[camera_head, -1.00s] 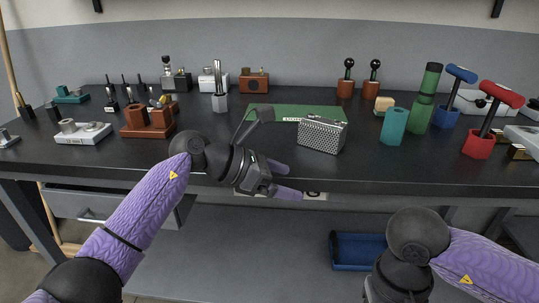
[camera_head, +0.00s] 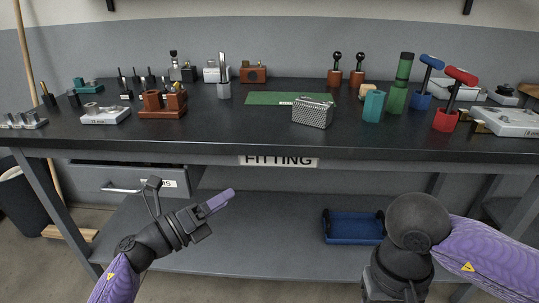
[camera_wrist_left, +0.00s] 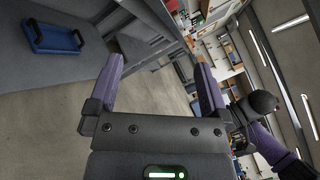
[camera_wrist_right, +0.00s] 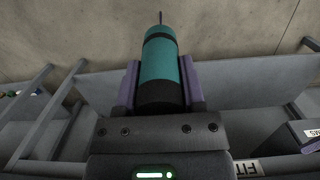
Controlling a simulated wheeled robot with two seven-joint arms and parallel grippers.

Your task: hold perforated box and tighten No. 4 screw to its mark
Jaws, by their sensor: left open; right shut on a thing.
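The perforated box (camera_head: 312,114), a silver metal box with small holes, stands on the dark bench by the front edge of a green mat. No screw or mark on it can be made out. My left gripper (camera_head: 222,200) is open and empty, below and in front of the bench edge, well apart from the box; its spread fingers show in the left wrist view (camera_wrist_left: 160,75). My right gripper (camera_wrist_right: 158,85) is shut on a teal and black cylindrical tool (camera_wrist_right: 160,58) with a thin shaft tip. In the head view the right fingers are hidden.
The green mat (camera_head: 262,98) lies behind the box. A teal cylinder (camera_head: 373,106), a green cylinder (camera_head: 399,90) and blue and red T-handled tools stand to its right. A brown holder block (camera_head: 163,106) stands left. A blue tray (camera_head: 353,226) sits on the lower shelf.

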